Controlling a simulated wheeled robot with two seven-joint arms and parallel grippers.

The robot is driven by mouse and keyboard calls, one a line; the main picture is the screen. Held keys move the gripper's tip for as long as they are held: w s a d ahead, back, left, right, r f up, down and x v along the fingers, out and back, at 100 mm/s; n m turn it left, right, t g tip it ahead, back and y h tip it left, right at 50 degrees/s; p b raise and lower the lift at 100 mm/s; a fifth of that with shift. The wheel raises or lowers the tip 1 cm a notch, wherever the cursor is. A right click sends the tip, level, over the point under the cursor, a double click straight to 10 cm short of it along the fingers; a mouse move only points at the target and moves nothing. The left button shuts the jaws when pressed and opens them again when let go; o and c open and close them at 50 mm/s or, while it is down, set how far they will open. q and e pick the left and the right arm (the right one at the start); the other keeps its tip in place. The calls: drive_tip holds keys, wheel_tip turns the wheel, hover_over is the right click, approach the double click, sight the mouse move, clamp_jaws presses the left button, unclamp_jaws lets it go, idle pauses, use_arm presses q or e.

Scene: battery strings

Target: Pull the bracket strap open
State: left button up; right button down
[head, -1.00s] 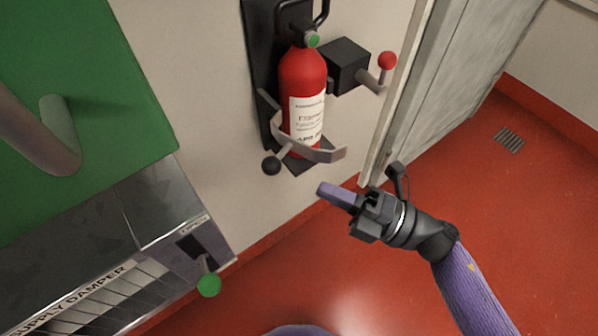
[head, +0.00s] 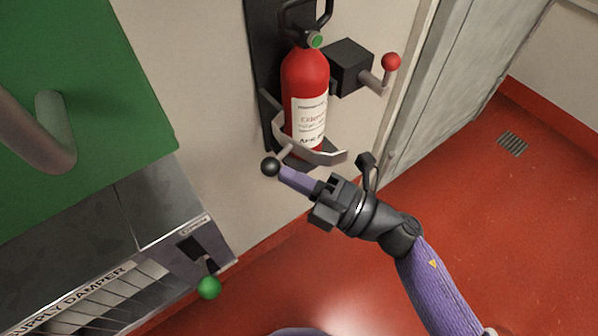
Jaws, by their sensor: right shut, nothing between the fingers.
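A red fire extinguisher (head: 305,80) stands upright in a black wall bracket (head: 262,60). A grey metal strap (head: 318,156) curves around the front of its lower body. My left gripper is out of view.
A black box with a red-knobbed lever (head: 391,62) is right of the extinguisher, near the door frame. A green panel with a grey handle (head: 50,130) is at left. A damper unit with a green knob (head: 208,287) is below. Red floor (head: 450,200) is clear at right.

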drive_tip(key=shift+s+a+r+m+t+h+p, duration=0.1)
drive_tip(key=shift+a+r+m+t+h+p, duration=0.15)
drive_tip(key=shift+a+m+t+h+p, duration=0.6)
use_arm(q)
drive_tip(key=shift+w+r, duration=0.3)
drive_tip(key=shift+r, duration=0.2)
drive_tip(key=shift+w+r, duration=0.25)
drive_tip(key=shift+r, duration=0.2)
use_arm(e)
drive_tip(key=a+m+t+h, duration=0.1)
drive_tip(key=a+t, duration=0.1)
drive_tip(key=w+a+m+t+h, duration=0.1)
drive_tip(key=a+t, duration=0.1)
drive_tip(key=a, duration=0.1)
drive_tip(key=shift+w+a+f+h, duration=0.1)
drive_tip(key=shift+a+f+h, duration=0.05)
drive_tip(key=shift+f+h, duration=0.1)
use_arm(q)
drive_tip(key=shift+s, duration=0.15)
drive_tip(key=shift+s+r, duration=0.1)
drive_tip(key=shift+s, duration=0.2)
